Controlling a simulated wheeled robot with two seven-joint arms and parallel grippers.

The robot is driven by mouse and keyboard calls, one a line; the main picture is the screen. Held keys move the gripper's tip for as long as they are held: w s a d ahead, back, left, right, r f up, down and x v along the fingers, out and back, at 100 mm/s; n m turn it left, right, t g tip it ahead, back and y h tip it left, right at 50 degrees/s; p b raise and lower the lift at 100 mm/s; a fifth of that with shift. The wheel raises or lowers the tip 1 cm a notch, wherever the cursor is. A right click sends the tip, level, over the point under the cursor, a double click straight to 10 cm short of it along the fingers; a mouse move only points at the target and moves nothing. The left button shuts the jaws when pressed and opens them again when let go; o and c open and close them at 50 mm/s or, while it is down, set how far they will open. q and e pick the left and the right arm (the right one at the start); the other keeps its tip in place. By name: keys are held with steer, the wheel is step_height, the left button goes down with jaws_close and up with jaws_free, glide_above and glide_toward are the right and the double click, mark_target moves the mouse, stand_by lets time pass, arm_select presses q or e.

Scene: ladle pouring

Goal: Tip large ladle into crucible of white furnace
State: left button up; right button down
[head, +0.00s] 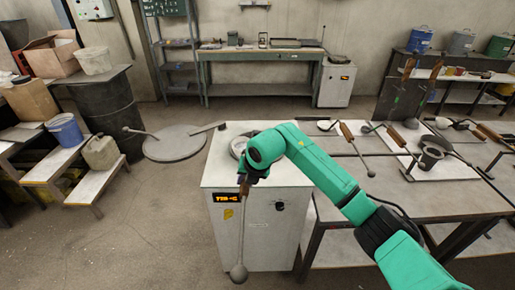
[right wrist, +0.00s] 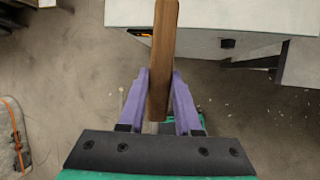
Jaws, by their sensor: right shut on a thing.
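The white furnace (head: 222,180) stands in the middle of the head view, with an orange display on its front. The round crucible opening (head: 238,147) in its top is partly hidden by my right arm. My right gripper (head: 246,180) is shut on the wooden handle of a ladle (head: 239,272), in front of the furnace. The ladle hangs roughly upright, its small round bowl low before the furnace front. In the right wrist view, the purple fingers (right wrist: 160,80) close on the ladle's wooden handle (right wrist: 164,45). Whether the bowl holds anything cannot be told. My left gripper is not in view.
A metal table (head: 350,200) to the right of the furnace holds several ladles and a dark crucible-like cup (head: 430,157). A round lid-like disc (head: 175,143) is at the left, beside a black barrel (head: 105,115). Floor in front of the furnace is free.

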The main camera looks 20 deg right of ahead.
steer(key=shift+w, duration=0.1)
steer(key=s+d+f+m+t+y+b, duration=0.1)
steer(key=d+y+b, duration=0.4)
steer(key=b, duration=0.9)
steer(key=shift+s+d+t+y, duration=0.3)
steer(key=shift+s+t+y, duration=0.2)
steer(key=shift+s+y, duration=0.25)
